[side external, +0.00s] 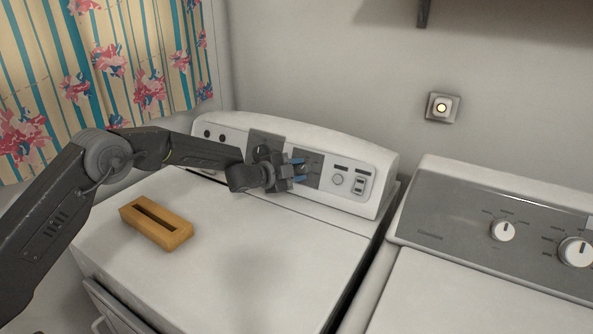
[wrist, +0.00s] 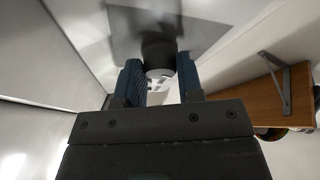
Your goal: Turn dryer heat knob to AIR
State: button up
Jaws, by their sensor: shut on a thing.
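The dryer (side external: 225,235) stands on the left, with a white control console along its back. My gripper (side external: 301,170) reaches the console from the left, at the right one of two dark grey panels. Its blue fingers are shut on a dark round knob there. In the wrist view the knob (wrist: 158,50) sits between the two fingers of my gripper (wrist: 160,74), against the blurred grey panel (wrist: 125,20). The fingers hide part of the knob in the side view. I cannot read the panel's markings or tell which setting the knob points at.
A yellow-orange slotted box (side external: 157,232) lies on the dryer top, below my arm. A washer (side external: 480,275) with white knobs stands to the right across a narrow gap. A floral curtain (side external: 110,75) hangs at left. A wooden shelf (wrist: 260,95) shows in the wrist view.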

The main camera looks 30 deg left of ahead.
jog(key=shift+s+d+f+n+t+y, duration=0.1)
jog(key=shift+n+t, duration=0.2)
jog(key=shift+n, duration=0.5)
jog(key=shift+w+a+n+t+y, duration=0.1)
jog(key=shift+n+t, duration=0.2)
jog(key=shift+n, duration=0.5)
jog(key=shift+s+d+f+n+t+y, duration=0.1)
jog(key=shift+n+t, duration=0.2)
jog(key=shift+n, duration=0.5)
jog(key=o, duration=0.9)
jog(key=shift+o, duration=0.2)
jog(key=v, duration=1.3)
jog(key=shift+s, duration=0.4)
jog(key=shift+r, duration=0.1)
